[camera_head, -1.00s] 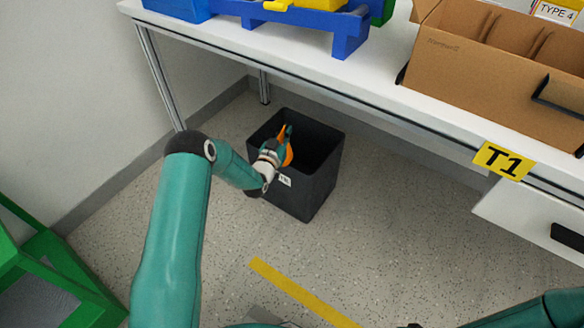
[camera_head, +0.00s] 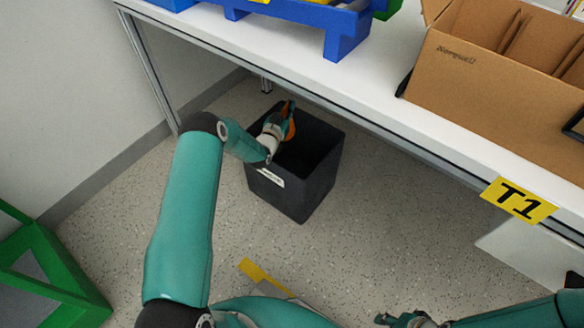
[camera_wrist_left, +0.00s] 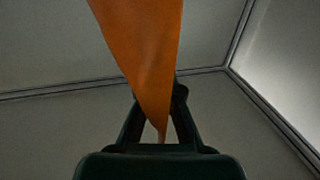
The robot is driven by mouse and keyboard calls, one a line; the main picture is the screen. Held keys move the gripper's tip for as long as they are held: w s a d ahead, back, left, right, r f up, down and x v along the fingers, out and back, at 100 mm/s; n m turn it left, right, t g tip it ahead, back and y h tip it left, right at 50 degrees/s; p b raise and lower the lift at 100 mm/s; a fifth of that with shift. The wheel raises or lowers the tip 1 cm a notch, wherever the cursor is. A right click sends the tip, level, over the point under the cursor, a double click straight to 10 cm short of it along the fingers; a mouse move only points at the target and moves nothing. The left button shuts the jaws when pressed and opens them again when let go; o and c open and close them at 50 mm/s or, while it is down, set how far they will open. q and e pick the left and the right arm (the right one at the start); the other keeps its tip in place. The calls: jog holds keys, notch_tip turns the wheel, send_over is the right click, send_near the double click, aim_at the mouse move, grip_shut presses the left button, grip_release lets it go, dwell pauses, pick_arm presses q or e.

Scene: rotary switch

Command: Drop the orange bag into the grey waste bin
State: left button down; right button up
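The grey waste bin (camera_head: 318,182), dark with a white label, stands on the floor partly beneath the table edge. My left gripper (camera_head: 287,116) appears over the back left part of its opening. It is shut on the orange bag (camera_head: 290,129). In the left wrist view, the bag (camera_wrist_left: 146,45) narrows to a point between the gripper's two fingers (camera_wrist_left: 160,120). How high the bag is relative to the bin rim is unclear. My right gripper (camera_head: 400,319) is at the bottom edge, small and partly cut off, with its fingers unclear.
A white table (camera_head: 300,59) with a yellow T1 sign (camera_head: 518,200) runs above and behind the bin. It carries a blue rack (camera_head: 300,22) and a cardboard box (camera_head: 490,75). A green frame (camera_head: 60,270) stands at lower left. The floor right of the bin is clear.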

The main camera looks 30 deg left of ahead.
pick_arm(q)
notch_tip(320, 180, down, 4)
jog(key=shift+s+a+r+b, duration=0.15)
jog(key=shift+r+b, duration=0.1)
jog(key=shift+b, duration=0.4)
jog(key=c, duration=1.2)
grip_release()
jog(key=shift+c, duration=0.2)
notch_tip(320, 180, up, 10)
